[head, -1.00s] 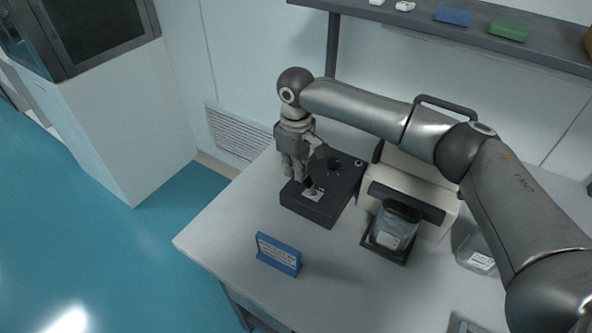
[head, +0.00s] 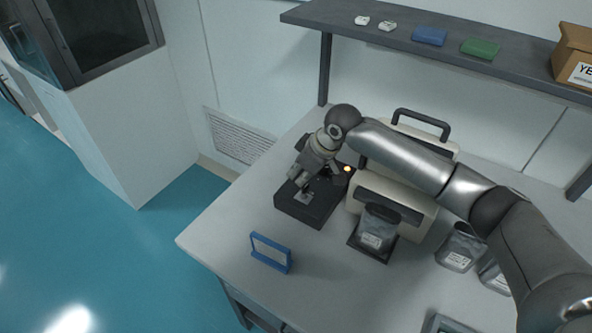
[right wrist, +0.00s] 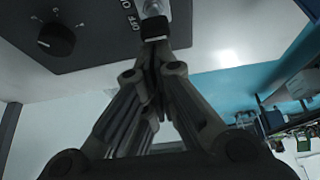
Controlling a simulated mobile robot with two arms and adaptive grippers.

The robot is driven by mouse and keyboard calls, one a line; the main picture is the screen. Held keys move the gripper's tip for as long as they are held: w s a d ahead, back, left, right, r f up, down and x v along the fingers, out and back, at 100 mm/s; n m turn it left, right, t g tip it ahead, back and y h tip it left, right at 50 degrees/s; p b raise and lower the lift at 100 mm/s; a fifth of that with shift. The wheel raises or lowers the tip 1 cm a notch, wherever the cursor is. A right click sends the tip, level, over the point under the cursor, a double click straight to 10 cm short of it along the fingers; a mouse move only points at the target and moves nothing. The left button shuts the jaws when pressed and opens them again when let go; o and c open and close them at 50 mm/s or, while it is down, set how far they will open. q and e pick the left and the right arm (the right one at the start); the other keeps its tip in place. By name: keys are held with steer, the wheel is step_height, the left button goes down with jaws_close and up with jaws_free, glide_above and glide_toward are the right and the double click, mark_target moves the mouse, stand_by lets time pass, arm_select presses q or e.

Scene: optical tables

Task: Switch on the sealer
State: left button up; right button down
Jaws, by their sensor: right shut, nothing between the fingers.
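The sealer (head: 393,205) is a cream machine with a dark front bar and a black handle, standing on the table. To its left is a dark control box (head: 318,213) with an orange lamp (head: 348,169) that glows. In the right wrist view the box shows a round black knob (right wrist: 56,40) and a metal toggle switch (right wrist: 153,8) beside ON/OFF lettering. My right gripper (head: 299,187) is shut and empty over the box. Its fingertips (right wrist: 153,42) are close to the switch; whether they touch it I cannot tell. My left gripper is not in view.
A grey pouch (head: 377,226) stands on a dark stand before the sealer, with more pouches (head: 461,246) to the right. A blue-framed sign (head: 270,253) stands at the front left. A shelf (head: 430,52) runs behind.

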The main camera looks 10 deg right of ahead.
steer(key=shift+s+d+t+y, duration=0.1)
steer(key=shift+d+t+y, duration=0.05)
steer(key=shift+t+y, duration=0.15)
steer(key=shift+a+r, duration=0.1)
steer(key=shift+a, duration=0.1)
steer(key=shift+d+r+p, duration=0.1)
steer(key=shift+r+p, duration=0.65)
steer(key=shift+p, duration=0.25)
